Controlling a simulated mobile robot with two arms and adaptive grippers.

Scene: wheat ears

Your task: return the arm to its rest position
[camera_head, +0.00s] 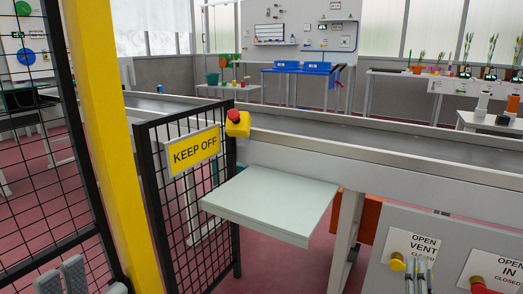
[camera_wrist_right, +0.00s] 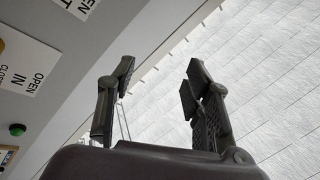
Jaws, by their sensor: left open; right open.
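My left gripper (camera_head: 60,279) shows at the bottom left of the head view, grey fingers apart with nothing between them. It is in front of the black mesh fence; the rest of that arm is out of frame. My right gripper (camera_head: 416,272) shows at the lower right of the head view, in front of the grey control panel (camera_head: 380,275). In the right wrist view its fingers (camera_wrist_right: 158,88) are wide apart and empty. I cannot tell how far its tips are from the panel.
A pale shelf (camera_head: 270,205) juts out below the long conveyor (camera_head: 370,140). A KEEP OFF sign (camera_head: 193,151) hangs on the mesh gate, beside a red-topped yellow button box (camera_head: 237,124). A yellow post (camera_head: 105,140) stands at left. The panel bears a yellow knob (camera_head: 397,262).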

